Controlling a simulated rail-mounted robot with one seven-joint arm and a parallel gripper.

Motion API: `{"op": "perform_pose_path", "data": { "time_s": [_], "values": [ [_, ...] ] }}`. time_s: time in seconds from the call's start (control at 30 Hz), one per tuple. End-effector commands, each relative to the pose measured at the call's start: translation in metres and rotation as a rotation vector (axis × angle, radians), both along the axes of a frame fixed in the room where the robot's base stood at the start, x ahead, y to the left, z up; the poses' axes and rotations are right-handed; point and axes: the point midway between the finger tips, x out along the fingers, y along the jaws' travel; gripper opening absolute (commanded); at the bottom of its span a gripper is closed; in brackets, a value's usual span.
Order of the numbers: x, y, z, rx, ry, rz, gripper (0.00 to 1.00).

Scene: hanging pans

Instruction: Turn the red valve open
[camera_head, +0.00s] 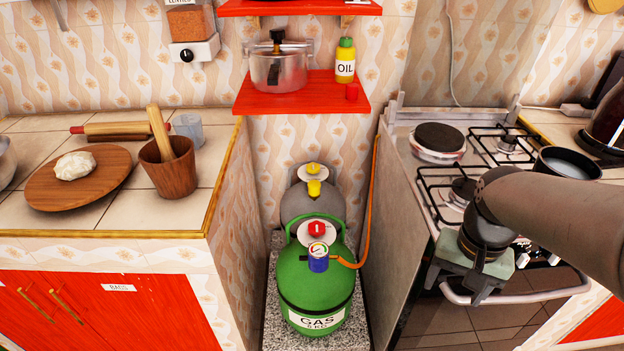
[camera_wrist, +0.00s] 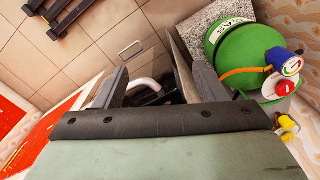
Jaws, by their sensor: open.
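The red valve (camera_head: 317,228) sits on top of a green gas cylinder (camera_head: 312,284), inside its green collar handle. A blue regulator with a gauge (camera_head: 318,258) is just in front of it, with an orange hose leading off to the right. In the wrist view the red valve (camera_wrist: 284,88) is at the right, beside the regulator (camera_wrist: 283,62). My gripper (camera_head: 483,291) is to the right of the cylinder, in front of the stove, apart from the valve. In the wrist view my gripper (camera_wrist: 161,80) has its fingers spread with nothing held between them.
A grey cylinder (camera_head: 302,207) with a yellow valve stands behind the green one. The green cylinder stands in a narrow gap between the left counter (camera_head: 218,150) and the stove (camera_head: 400,190). A red shelf (camera_head: 300,100) hangs above. The oven handle (camera_head: 500,297) is near my gripper.

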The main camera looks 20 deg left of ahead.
Motion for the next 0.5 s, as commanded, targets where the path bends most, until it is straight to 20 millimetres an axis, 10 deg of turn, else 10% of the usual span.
{"op": "perform_pose_path", "data": {
  "time_s": [0.27,0.5],
  "values": [
    [0.086,0.060,0.024,0.006,0.007,-0.093,0.65],
    [0.171,0.172,0.032,-0.005,0.010,-0.207,0.65]
  ]
}}
